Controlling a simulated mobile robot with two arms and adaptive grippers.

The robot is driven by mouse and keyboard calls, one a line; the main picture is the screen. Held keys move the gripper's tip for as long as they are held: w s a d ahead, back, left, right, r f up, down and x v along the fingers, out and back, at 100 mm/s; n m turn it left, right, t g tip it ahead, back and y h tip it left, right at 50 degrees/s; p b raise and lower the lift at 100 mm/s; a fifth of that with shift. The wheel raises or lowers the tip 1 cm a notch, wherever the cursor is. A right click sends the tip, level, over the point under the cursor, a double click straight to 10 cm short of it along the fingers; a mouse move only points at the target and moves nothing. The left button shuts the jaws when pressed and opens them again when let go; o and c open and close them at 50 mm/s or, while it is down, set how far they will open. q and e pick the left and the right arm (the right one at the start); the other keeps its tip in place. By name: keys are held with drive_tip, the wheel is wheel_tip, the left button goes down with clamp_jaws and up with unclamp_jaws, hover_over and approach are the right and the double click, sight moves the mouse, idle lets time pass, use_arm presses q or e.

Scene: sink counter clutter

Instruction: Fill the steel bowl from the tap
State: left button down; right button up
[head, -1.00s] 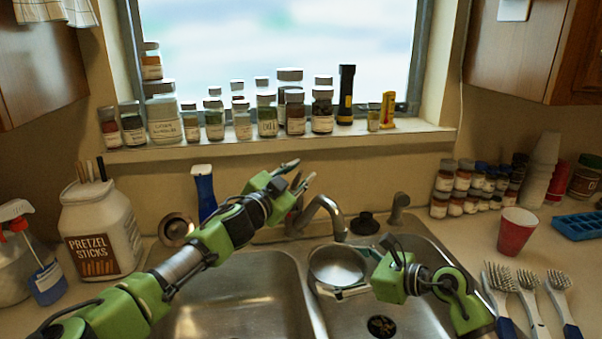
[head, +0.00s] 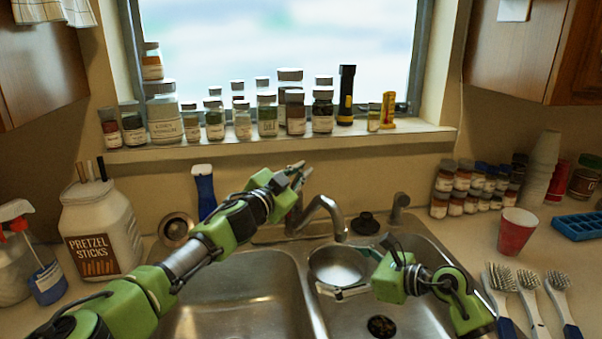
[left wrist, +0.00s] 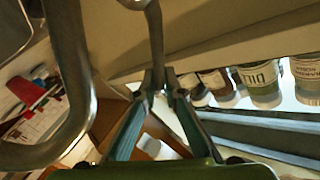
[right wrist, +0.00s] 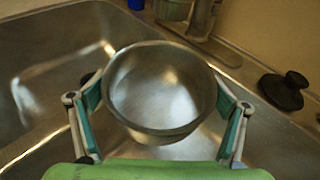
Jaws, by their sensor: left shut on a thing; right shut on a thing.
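The steel bowl (head: 337,265) is held over the right basin, below the tap (head: 322,205) spout. My right gripper (head: 358,274) is shut on it, with one finger on each side of the wall in the right wrist view (right wrist: 158,97). The bowl looks about level, and I see no water stream or clear water level in it. My left gripper (head: 300,172) is above the tap base. In the left wrist view its fingers close on a thin metal lever (left wrist: 155,45), which appears to be the tap's handle. The curved spout (left wrist: 72,75) passes beside it.
Several spice jars (head: 267,115) and a black flashlight (head: 346,95) line the window sill above my left gripper. A pretzel jar (head: 98,235) stands left of the sink. A red cup (head: 516,231) and several brushes (head: 528,290) are on the right. The left basin (head: 245,300) is empty.

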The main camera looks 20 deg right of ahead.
use_arm(q)
drive_tip(key=shift+r, duration=0.1)
drive_tip(key=shift+w+d+n+g, duration=0.1)
drive_tip(key=shift+w+n+g, duration=0.2)
drive_tip(key=shift+n, duration=0.1)
drive_tip(key=shift+w, duration=0.1)
drive_tip(key=shift+w+r+y, duration=0.15)
drive_tip(key=shift+r+y, duration=0.05)
drive_tip(key=shift+y, duration=0.1)
drive_tip(key=c, duration=2.1)
unclamp_jaws()
